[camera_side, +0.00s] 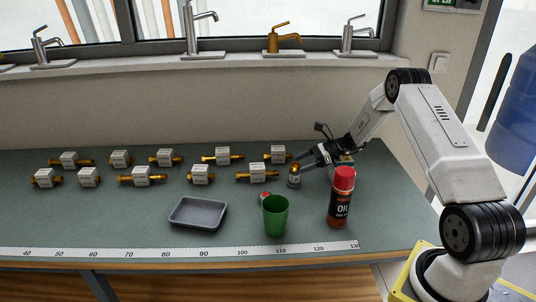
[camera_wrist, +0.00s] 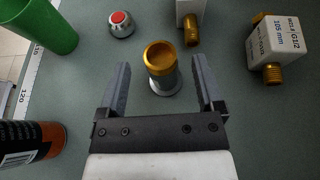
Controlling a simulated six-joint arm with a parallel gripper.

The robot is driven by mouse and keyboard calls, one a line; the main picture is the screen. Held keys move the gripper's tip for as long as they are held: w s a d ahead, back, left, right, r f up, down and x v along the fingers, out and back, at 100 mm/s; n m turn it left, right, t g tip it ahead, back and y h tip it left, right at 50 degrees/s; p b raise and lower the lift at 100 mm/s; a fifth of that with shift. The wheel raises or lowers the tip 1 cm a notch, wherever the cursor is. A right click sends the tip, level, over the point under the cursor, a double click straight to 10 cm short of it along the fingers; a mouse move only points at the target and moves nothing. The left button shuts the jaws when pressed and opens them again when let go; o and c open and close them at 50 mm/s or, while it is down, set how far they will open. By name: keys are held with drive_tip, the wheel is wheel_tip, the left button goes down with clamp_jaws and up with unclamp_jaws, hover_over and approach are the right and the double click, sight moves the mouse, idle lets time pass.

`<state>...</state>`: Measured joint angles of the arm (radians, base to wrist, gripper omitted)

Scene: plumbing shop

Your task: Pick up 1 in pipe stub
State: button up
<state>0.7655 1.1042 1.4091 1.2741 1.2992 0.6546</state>
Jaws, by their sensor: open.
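A short upright stub (camera_wrist: 160,68) with a brass open top and a grey lower body stands on the bench between my fingers in the wrist view. It also shows in the side view (camera_side: 294,177). I read no size on it. My gripper (camera_wrist: 160,62) is open, one finger on each side of the stub, with a visible gap at both sides. In the side view my gripper (camera_side: 299,168) reaches in from the right, low over the bench at the stub. The stub's lower part is partly hidden by its own rim in the wrist view.
Several brass fittings with white labels, one (camera_wrist: 275,38) marked 105 mm, stand in rows to the left. A green cup (camera_side: 275,215), oil can (camera_side: 341,197), grey tray (camera_side: 198,226) and red-topped silver piece (camera_wrist: 121,24) stand near. A ruler strip (camera_side: 180,250) runs along the front edge.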

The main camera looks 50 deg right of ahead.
sight(297, 165)
drive_tip(key=shift+x, duration=2.5)
drive_tip(key=shift+r, duration=0.1)
clamp_jaws()
